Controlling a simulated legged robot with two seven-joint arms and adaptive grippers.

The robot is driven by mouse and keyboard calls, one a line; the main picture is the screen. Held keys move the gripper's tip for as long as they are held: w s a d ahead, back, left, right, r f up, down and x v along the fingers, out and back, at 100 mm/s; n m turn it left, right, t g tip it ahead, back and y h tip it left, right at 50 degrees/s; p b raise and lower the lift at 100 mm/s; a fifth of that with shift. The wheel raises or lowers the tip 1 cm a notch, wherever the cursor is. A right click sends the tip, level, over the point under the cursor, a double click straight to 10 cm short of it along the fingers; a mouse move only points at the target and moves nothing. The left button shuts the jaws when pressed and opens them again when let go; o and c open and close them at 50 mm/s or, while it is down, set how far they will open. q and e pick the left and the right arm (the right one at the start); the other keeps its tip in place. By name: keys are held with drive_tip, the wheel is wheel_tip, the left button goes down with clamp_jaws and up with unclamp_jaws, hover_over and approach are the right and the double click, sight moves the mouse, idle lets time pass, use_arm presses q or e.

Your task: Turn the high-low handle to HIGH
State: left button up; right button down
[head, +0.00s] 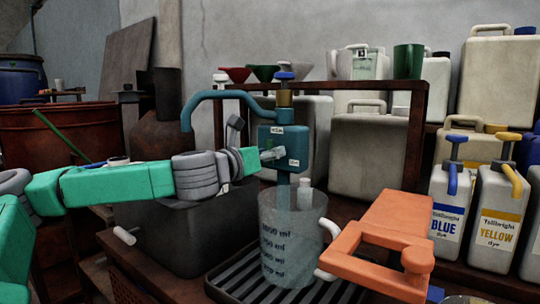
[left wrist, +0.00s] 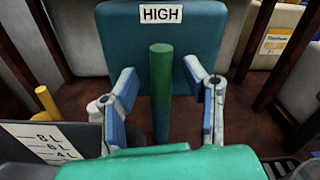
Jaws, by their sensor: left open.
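The teal valve body (head: 270,135) stands on a pipe above the clear measuring beaker (head: 290,235). It carries two small white labels, too small to read surely in the head view. In the left wrist view the HIGH label (left wrist: 162,14) is at the top of the body. The green bar-shaped handle (left wrist: 161,90) stands upright in that view, its upper end below HIGH. My left gripper (head: 272,154) is at the front of the valve body. Its fingers (left wrist: 166,95) are open, one on each side of the handle, with gaps on both sides. My right gripper is not seen.
A curved teal spout (head: 215,96) reaches left above the dark vat (head: 175,240). The beaker stands on a slatted black grate (head: 235,285). White dye jugs marked blue (head: 447,210) and yellow (head: 497,215) stand at the right. A brown rack is behind.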

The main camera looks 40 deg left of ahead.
use_arm(q)
drive_tip(key=s, duration=0.6)
drive_tip(key=shift+s+d+f, duration=0.15)
drive_tip(key=shift+s+d, duration=0.15)
drive_tip(key=shift+s, duration=0.05)
